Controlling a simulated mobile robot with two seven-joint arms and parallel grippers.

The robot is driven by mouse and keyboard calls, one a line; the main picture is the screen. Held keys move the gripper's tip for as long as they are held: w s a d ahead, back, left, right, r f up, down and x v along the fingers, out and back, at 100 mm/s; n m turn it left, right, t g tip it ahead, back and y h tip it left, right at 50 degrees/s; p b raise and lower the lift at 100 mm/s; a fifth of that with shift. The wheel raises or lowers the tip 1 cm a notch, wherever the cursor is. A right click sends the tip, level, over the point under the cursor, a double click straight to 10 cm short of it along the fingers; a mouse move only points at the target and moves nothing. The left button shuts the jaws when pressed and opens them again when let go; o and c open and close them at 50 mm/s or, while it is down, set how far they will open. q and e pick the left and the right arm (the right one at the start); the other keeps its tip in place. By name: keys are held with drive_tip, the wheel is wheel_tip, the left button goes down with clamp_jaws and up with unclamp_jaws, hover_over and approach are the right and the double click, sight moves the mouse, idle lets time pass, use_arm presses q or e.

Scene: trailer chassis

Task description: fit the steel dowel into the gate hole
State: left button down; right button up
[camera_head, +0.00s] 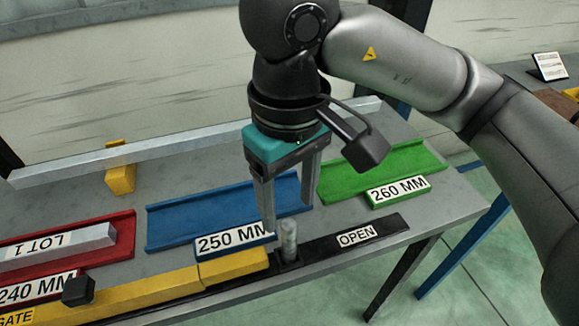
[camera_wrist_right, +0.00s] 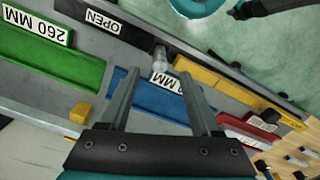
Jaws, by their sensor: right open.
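The steel dowel (camera_head: 289,240) is a short grey cylinder. It stands upright at the dark rail, by the right end of the yellow gate bar (camera_head: 235,266); its lower end and the hole are hidden. In the right wrist view the dowel (camera_wrist_right: 160,58) shows beyond my fingertips, between their lines. The yellow gate (camera_wrist_right: 200,73) lies beside it there. My right gripper (camera_head: 289,215) is open and empty, pointing down over the bench, with its fingertips near the dowel's top. I cannot tell whether they touch it. My left gripper is not in view.
The dark rail (camera_head: 330,243) with an OPEN label runs along the bench's front edge. Red (camera_head: 122,235), blue (camera_head: 165,228) and green (camera_head: 375,170) trays lie behind it. A grey bar (camera_head: 60,249) lies in the red tray. A black knob (camera_head: 78,290) sits on the gate.

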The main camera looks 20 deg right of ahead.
wheel_tip(320, 180, up, 3)
drive_tip(key=shift+f, duration=0.15)
drive_tip(key=shift+r+p, duration=0.3)
drive_tip(key=shift+r, duration=0.3)
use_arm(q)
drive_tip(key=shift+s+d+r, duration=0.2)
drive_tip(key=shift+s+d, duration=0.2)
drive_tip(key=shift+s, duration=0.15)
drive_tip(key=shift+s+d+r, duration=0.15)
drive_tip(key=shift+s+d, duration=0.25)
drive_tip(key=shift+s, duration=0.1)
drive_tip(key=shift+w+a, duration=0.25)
use_arm(e)
drive_tip(key=shift+s, duration=0.1)
